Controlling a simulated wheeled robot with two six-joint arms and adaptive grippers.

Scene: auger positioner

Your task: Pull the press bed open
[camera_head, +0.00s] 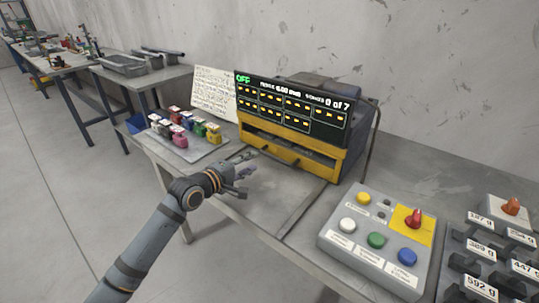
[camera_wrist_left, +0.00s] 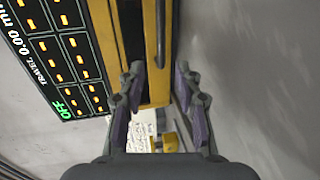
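The press (camera_head: 300,120) is a yellow and dark machine at the back of the bench, with a dark display on its front. Below the display is a yellow front (camera_head: 315,163) with a dark slot and a thin bar handle (camera_head: 270,149); it looks closed, flush with the body. My left gripper (camera_head: 248,172) is open and empty, in front of the press near its left end. In the left wrist view the bar handle (camera_wrist_left: 161,35) runs upright beyond the open fingers (camera_wrist_left: 160,85), apart from them. My right gripper is not in view.
The display reads OFF, travel 0.00 and 0 of 7. A control box (camera_head: 380,240) with coloured buttons and a red knob stands at right, beside several labelled weights (camera_head: 485,250). A tray (camera_head: 190,148) of small coloured items lies left. The bench before the press is clear.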

